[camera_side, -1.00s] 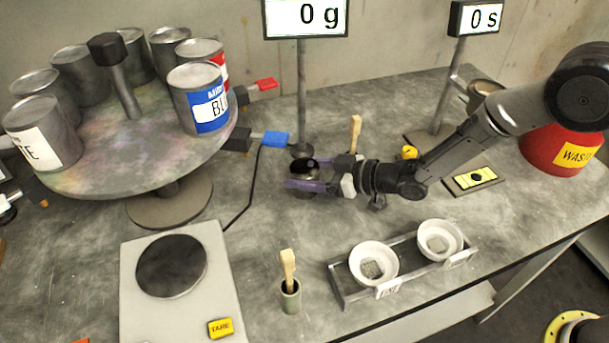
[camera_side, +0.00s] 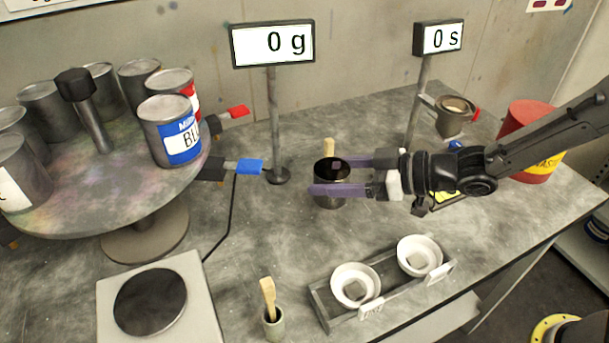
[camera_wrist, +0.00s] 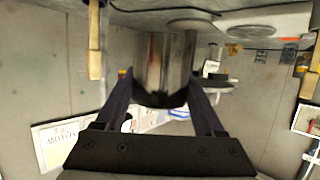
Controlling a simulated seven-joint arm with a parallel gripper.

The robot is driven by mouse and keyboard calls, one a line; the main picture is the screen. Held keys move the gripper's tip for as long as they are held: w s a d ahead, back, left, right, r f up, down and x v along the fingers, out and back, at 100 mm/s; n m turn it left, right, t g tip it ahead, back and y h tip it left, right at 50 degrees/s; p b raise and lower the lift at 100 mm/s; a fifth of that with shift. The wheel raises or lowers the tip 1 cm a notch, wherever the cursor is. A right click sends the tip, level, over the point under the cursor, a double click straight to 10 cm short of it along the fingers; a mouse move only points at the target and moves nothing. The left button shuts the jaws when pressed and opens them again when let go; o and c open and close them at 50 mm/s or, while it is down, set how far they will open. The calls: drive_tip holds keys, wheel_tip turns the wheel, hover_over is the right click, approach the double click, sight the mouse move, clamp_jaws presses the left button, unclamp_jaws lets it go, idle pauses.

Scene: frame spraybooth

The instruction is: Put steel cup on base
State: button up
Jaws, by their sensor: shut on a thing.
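The steel cup (camera_side: 331,199), a shiny dark cylinder with an open top, is upright between the purple fingers of my gripper (camera_side: 331,177) in the side view. My gripper is shut on the cup's sides and seems to hold it a little above the bench. In the wrist view the cup (camera_wrist: 166,62) fills the space between the two fingers. At the lower left of the side view is a pale scale (camera_side: 195,275) with a bare dark round plate (camera_side: 150,301). The pictures do not label anything as the base.
A turntable (camera_side: 150,197) with several paint cans stands left, its blue nozzle tab (camera_side: 249,165) near the cup. A display post (camera_side: 274,120) reads 0 g. A brush pot (camera_side: 273,322) and a rack (camera_side: 322,305) with two white bowls are in front. A red waste bin (camera_side: 528,120) stands right.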

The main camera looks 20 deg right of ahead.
sight(348, 176)
drive_tip(key=shift+a+v, duration=0.25)
drive_tip(key=shift+v, duration=1.35)
drive_tip(key=d+f+m+t+h, duration=0.2)
drive_tip(key=d+m+t+h, duration=0.2)
drive_tip(key=d+m+h, duration=0.55)
drive_tip(key=s+d+f+m+h, duration=0.1)
drive_tip(key=s+d+f+h, duration=0.1)
drive_tip(key=s+d, duration=0.1)
drive_tip(key=s+d+f+m+h, duration=0.2)
drive_tip(key=s+d, duration=0.1)
drive_tip(key=d, duration=0.3)
drive_tip(key=s+d+f+m+g+h, duration=0.1)
drive_tip(key=s+d+h, duration=0.1)
drive_tip(key=s+d, duration=0.2)
drive_tip(key=shift+d+f, duration=0.35)
drive_tip(key=shift+f, duration=0.05)
drive_tip(key=shift+a, duration=0.15)
drive_tip(key=shift+w, duration=0.3)
drive_tip(key=w+d, duration=0.2)
drive_tip(key=w, duration=0.3)
drive_tip(key=w+d, duration=0.2)
drive_tip(key=w, duration=0.3)
drive_tip(key=w+d, duration=0.2)
drive_tip(key=w, duration=0.4)
drive_tip(key=shift+d, duration=0.3)
drive_tip(key=shift+f+y, duration=0.25)
drive_tip(key=shift+f, duration=1.45)
